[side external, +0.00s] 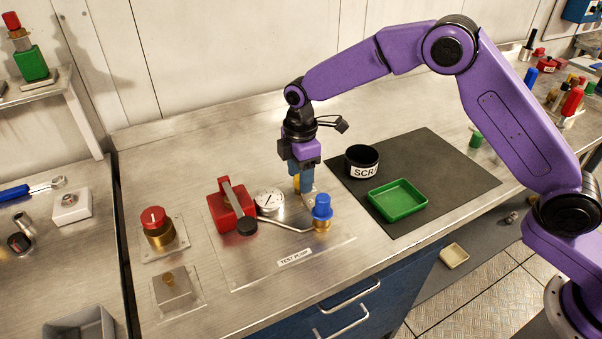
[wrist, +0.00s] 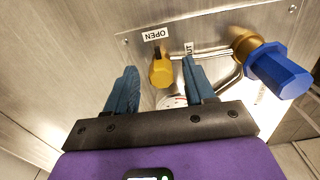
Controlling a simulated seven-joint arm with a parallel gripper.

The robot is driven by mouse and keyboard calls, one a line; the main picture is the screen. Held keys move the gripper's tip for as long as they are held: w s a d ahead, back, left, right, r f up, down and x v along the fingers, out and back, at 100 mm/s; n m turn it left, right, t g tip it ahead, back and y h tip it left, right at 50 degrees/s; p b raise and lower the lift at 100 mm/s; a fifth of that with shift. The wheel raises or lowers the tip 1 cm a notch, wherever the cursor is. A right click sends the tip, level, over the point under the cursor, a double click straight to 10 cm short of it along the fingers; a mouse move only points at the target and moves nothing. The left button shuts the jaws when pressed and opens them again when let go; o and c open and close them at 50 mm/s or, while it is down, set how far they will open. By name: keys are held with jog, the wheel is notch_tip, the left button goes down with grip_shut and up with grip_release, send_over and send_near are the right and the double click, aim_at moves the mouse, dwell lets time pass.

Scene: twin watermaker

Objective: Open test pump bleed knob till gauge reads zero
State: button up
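The yellow bleed knob (wrist: 161,72) shows in the wrist view between the tips of my gripper (wrist: 160,80), whose blue fingers are spread apart with a gap on each side of it. A dark pointer on the knob lies towards the OPEN label (wrist: 155,34); a second label is partly hidden by the right finger. In the side view my gripper (side external: 302,180) points down at the knob (side external: 296,183), which is mostly hidden behind a finger. The round white gauge (side external: 269,201) stands left of it; its needle is too small to read. The gauge is mostly hidden in the wrist view.
A blue knob on a brass fitting (side external: 322,208) stands close on the right, joined by a pipe. The red pump body (side external: 228,207) with its lever is left of the gauge. A black pot (side external: 361,161) and green tray (side external: 397,201) sit on the dark mat (side external: 447,170).

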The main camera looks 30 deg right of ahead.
notch_tip(320, 180, up, 17)
jog(key=shift+r, duration=0.15)
dwell(0.7)
dwell(0.3)
jog(key=s+d+f+m, duration=0.1)
jog(key=s+d, duration=0.5)
jog(key=s, duration=0.6)
jog(key=s+d+f+m, duration=0.2)
jog(key=s+d, duration=0.5)
jog(key=s, duration=0.5)
jog(key=s+d+f+m, duration=0.2)
jog(key=s+d, duration=0.5)
jog(key=s, duration=0.5)
jog(key=shift+s+d+f, duration=0.25)
jog(key=shift+s+f, duration=0.15)
jog(key=shift+f, duration=0.4)
